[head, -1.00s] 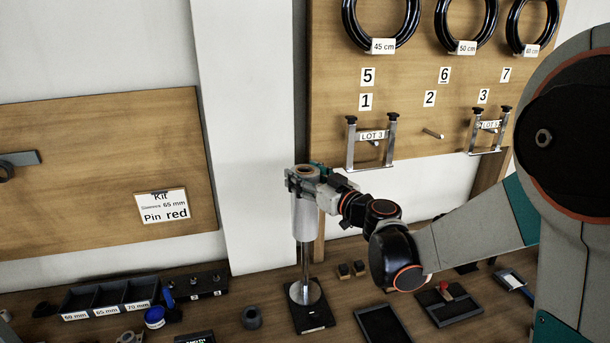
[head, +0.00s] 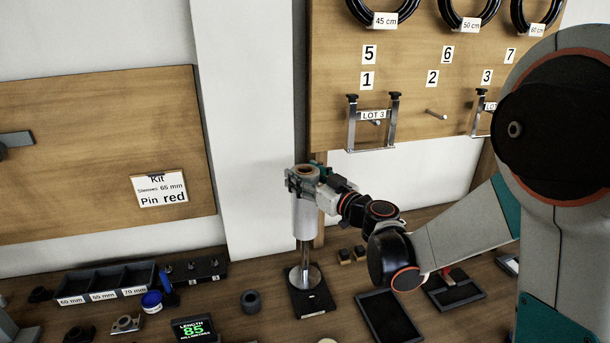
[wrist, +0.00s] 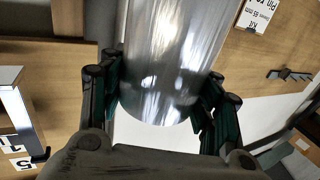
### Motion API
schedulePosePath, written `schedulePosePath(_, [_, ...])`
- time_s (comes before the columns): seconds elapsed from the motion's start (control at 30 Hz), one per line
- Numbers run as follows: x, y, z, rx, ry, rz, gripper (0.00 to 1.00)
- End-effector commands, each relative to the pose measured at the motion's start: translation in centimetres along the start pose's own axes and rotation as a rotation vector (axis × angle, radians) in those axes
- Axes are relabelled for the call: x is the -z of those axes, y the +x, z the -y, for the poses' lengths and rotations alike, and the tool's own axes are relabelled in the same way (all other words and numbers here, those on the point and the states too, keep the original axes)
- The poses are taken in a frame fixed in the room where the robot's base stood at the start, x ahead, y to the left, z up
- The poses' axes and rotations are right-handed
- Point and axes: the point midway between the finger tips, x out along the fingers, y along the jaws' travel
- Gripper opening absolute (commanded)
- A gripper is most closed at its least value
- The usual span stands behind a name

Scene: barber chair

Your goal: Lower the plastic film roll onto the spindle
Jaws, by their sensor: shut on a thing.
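The plastic film roll (head: 304,216) is a pale, shiny upright cylinder with a brown core at its top. It also fills the middle of the wrist view (wrist: 172,60). My gripper (head: 305,177) is shut on the roll near its top, with a finger on each side in the wrist view (wrist: 160,100). The spindle (head: 304,256) is a metal post rising from a round disc on a black base (head: 313,300). The roll is in line above the disc, with bare post showing below it. The spindle's top is hidden, apparently inside the roll.
A sorting tray (head: 108,282) with a blue-lidded tub (head: 152,301) stands at the left. A grey ring (head: 251,301) lies left of the spindle base. A dark tray (head: 389,316) lies to its right. A wooden board (head: 430,60) with a LOT 3 bracket hangs behind.

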Motion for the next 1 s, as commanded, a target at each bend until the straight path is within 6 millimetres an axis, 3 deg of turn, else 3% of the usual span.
schedulePosePath(1.0, [-6.2,0.0,0.0,0.000,0.001,0.000,0.00])
